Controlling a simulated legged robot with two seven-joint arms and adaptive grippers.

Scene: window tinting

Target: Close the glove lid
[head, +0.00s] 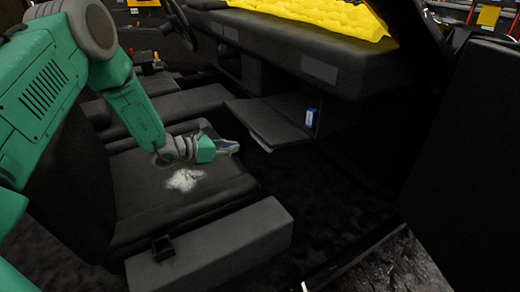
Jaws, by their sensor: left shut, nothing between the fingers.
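The glove lid (262,122) hangs open below the dashboard, standing out toward the seat like a flat dark shelf. A small blue and white item (310,118) stands in the compartment, at the right of the lid. My left gripper (234,148) is over the seat, to the left of the lid and a little lower in the picture. It is shut and empty. Whether it touches the lid's near edge cannot be told, but a gap seems to show. My right gripper is not in view.
The black seat (150,190) has a patch of white debris (185,180) on it. A dark box-shaped bolster (215,250) is at its near side. The dashboard (290,45) carries a yellow cover (320,14). A steering wheel (180,22) is at the back. A dark door panel (465,160) fills the right.

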